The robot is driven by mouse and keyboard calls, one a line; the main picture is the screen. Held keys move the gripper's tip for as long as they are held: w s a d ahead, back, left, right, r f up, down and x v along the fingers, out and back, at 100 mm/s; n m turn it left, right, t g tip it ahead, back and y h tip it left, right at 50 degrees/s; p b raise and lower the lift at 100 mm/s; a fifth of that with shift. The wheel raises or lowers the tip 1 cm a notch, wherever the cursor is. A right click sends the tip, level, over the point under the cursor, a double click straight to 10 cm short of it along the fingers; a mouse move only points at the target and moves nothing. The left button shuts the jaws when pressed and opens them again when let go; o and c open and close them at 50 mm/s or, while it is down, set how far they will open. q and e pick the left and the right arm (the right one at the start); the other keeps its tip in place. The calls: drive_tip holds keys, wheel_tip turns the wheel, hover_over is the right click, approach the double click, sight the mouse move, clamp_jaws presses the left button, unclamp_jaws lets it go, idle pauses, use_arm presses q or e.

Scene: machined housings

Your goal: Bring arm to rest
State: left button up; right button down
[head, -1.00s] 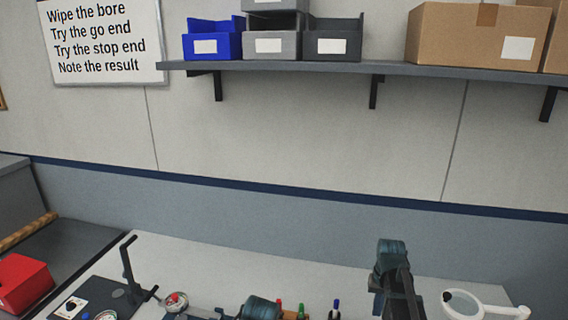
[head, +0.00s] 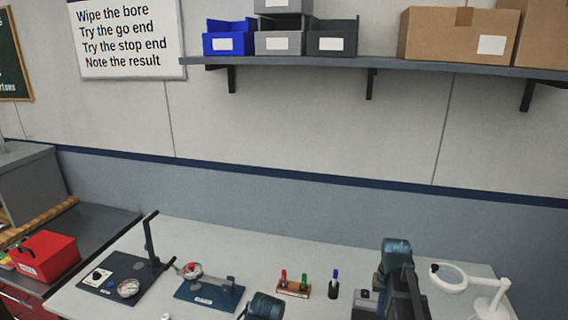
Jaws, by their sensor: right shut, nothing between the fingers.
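My right arm rises from the bottom edge, right of centre, with a dark teal joint at its top. My right gripper (head: 400,300) is at its dark lower end, shut and empty, partly hidden by the arm and cut by the frame edge. It is above the bench, apart from the objects there. Of my left arm only a teal joint shows at the bottom centre. My left gripper is out of view.
On the pale bench (head: 250,244) stand a black gauge stand (head: 152,240), a blue dial fixture (head: 208,292), a rack of coloured plugs (head: 294,288), a dark holder with a blue-topped piece (head: 334,287) and a white magnifier lamp (head: 449,277). A red box (head: 48,256) stands left.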

drive_tip(key=s+a+f+n+b, duration=0.2)
drive_tip(key=s+a+n, duration=0.1)
drive_tip(key=s+a, duration=0.6)
drive_tip(key=s+a+f+n+h+b, duration=0.1)
drive_tip(key=s+a+f+n+b, duration=0.1)
drive_tip(key=s+a, duration=0.6)
drive_tip(key=a+n, duration=0.1)
drive_tip(key=a, duration=0.5)
drive_tip(key=shift+s+a+f+n, duration=0.15)
drive_tip(key=shift+s+f+n, duration=0.05)
drive_tip(key=shift+s+n, duration=0.15)
